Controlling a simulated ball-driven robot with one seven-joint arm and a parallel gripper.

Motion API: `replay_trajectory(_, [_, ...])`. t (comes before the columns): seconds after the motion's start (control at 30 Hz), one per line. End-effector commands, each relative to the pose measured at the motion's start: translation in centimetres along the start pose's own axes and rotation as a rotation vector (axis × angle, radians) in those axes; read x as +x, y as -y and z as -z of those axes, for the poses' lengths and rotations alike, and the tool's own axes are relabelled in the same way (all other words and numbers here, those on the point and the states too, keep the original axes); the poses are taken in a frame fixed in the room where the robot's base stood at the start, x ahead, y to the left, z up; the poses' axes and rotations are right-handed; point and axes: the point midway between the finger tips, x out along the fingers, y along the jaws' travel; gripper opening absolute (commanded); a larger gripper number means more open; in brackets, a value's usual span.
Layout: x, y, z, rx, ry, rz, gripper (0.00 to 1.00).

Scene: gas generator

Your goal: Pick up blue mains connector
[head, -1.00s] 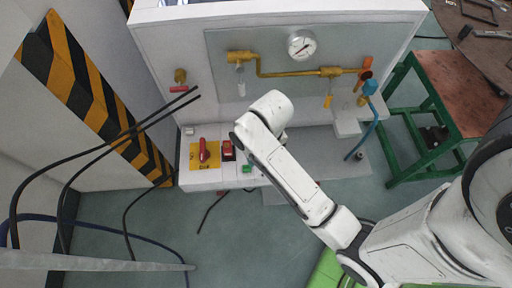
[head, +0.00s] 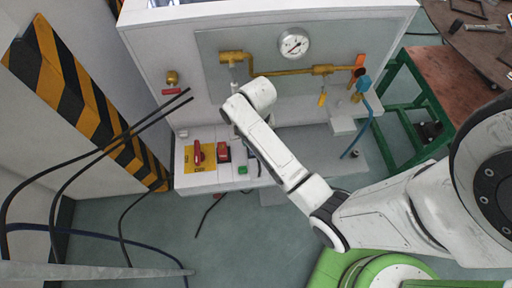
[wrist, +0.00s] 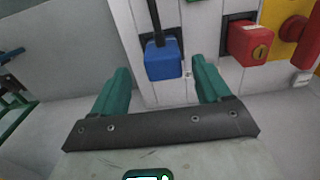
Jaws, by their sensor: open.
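The blue mains connector (wrist: 163,60) shows in the wrist view, with a black cable rising from its top. It sits against the front of the white cabinet. My gripper (wrist: 160,76) has two green fingers spread wide and empty. In the wrist view the connector appears between and slightly beyond the fingertips, with a gap visible on each side. I cannot tell the exact depth between them.
A red switch box (wrist: 249,43) is close to the right finger in the wrist view. A yellow panel with a red knob (head: 197,152) is left of my arm in the head view. Yellow pipework (head: 290,72) and a gauge (head: 294,43) are above. Black cables (head: 120,137) hang at left.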

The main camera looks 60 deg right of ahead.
Motion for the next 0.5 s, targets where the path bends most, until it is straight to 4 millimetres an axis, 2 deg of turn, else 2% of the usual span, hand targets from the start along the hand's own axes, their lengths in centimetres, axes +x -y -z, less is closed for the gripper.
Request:
replay_trajectory(0.3, [4.2, 0.3, 0.2, 0.0, 0.004, -0.002, 0.77])
replay_trajectory(0.5, [4.9, 0.4, 0.2, 0.0, 0.001, 0.0, 0.77])
